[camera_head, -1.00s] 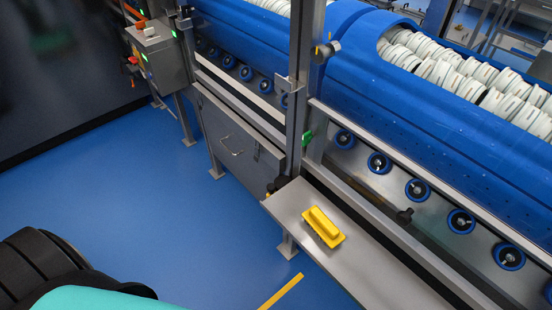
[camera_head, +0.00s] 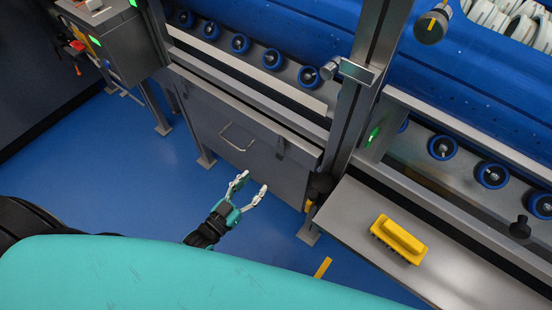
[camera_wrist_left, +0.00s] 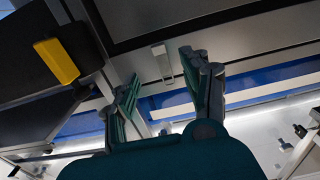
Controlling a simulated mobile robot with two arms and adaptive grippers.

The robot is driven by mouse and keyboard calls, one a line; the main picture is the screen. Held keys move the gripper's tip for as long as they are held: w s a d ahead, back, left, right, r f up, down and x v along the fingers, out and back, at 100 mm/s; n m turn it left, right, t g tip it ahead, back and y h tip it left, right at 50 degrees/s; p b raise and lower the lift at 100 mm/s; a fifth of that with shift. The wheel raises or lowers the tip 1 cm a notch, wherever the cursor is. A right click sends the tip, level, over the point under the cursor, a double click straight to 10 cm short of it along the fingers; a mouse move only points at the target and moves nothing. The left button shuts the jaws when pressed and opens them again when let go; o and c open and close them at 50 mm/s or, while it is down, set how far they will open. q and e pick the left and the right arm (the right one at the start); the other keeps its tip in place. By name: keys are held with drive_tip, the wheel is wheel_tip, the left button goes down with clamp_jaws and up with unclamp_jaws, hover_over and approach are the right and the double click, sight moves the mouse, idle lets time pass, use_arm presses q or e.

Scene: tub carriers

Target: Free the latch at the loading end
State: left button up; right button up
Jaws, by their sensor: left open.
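My left gripper (camera_head: 252,183) is open and empty in the head view, in front of the grey cabinet under the machine, below its wire handle (camera_head: 236,137). A small dark catch (camera_head: 281,148) sits on the cabinet front, up and right of the gripper. A metal bracket with a round knob (camera_head: 348,71) is fixed to the upright post. I cannot tell which of these is the latch. In the left wrist view my open fingers (camera_wrist_left: 162,68) frame a small pale metal bracket (camera_wrist_left: 162,61), apart from it. My right gripper is not in view.
A steel shelf (camera_head: 470,262) with a yellow brush (camera_head: 399,239) juts out at the right. A control box (camera_head: 118,40) stands at upper left. The blue floor (camera_head: 110,180) at left is open.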

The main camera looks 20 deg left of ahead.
sight(279, 158)
use_arm(q)
drive_tip(key=x, duration=1.1)
drive_tip(key=shift+w+d+f, duration=0.1)
drive_tip(key=shift+d, duration=0.05)
clamp_jaws()
